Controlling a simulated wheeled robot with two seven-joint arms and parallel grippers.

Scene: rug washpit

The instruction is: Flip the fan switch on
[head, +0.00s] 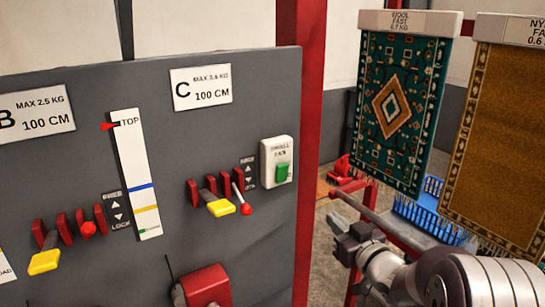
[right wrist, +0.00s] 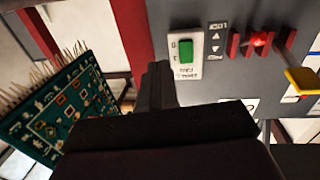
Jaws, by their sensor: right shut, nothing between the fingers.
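The fan switch is a white plate (head: 277,150) labelled FAN with a green rocker (head: 284,172), on the right edge of the grey panel. In the right wrist view the plate (right wrist: 185,73) appears upside down, with the green rocker (right wrist: 186,51) just right of the fingers. I cannot tell which way the rocker is tipped. My right gripper (head: 346,238) is to the right of and below the switch in the head view, apart from it. Its fingers (right wrist: 157,85) are shut and empty. My left gripper is not in view.
The grey panel (head: 130,80) also carries red brackets, yellow-tipped levers (head: 221,207) and a red-knobbed lever (head: 245,209) left of the switch. A red post (head: 322,80) stands beside it. A green rug (head: 400,110) and a brown rug (head: 505,140) hang at right.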

